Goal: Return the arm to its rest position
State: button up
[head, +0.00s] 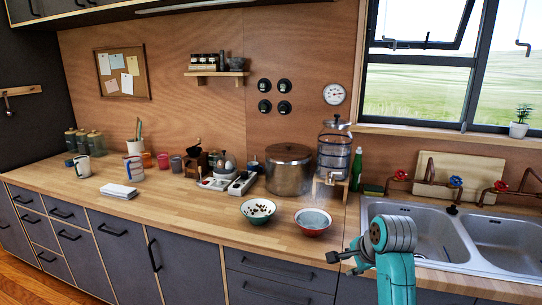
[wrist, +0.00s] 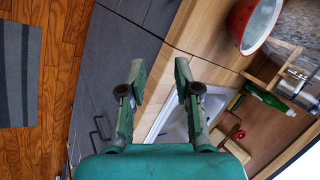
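My teal arm rises at the lower right of the head view, in front of the counter near the sink. My gripper (head: 338,257) points left there, and its fingers are small and dark in that view. In the wrist view my gripper (wrist: 160,72) shows two fingers apart with a clear gap between them. Nothing is held between them. Behind the fingers lie the grey drawer fronts (wrist: 110,65) and the edge of the wooden counter (wrist: 195,40). The gripper appears clear of the objects on the counter.
A red bowl (head: 313,222) and a white-and-green bowl (head: 257,210) stand near the counter's front edge, left of the arm. A large pot (head: 289,170) stands further back. Wooden floor (wrist: 55,60) shows beside the cabinets.

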jog(key=s+a+f+n+t, duration=0.15)
jog(key=s+f, duration=0.25)
jog(key=f, duration=0.7)
jog(key=s+f+n+t, duration=0.1)
jog(key=s+f+n, duration=0.1)
jog(key=s+f, duration=0.65)
jog(key=s+f+n+t, duration=0.1)
jog(key=s+f+n, duration=0.2)
jog(key=s+f, duration=0.55)
jog(key=s+a+r+n+t+h, duration=0.1)
jog(key=s+r+n+t, duration=0.25)
jog(key=s, duration=1.75)
jog(key=s+r+n+t, duration=0.1)
jog(key=s+r+n, duration=0.4)
jog(key=s+r, duration=0.8)
jog(key=shift+s+a, duration=0.25)
jog(key=shift+s, duration=0.4)
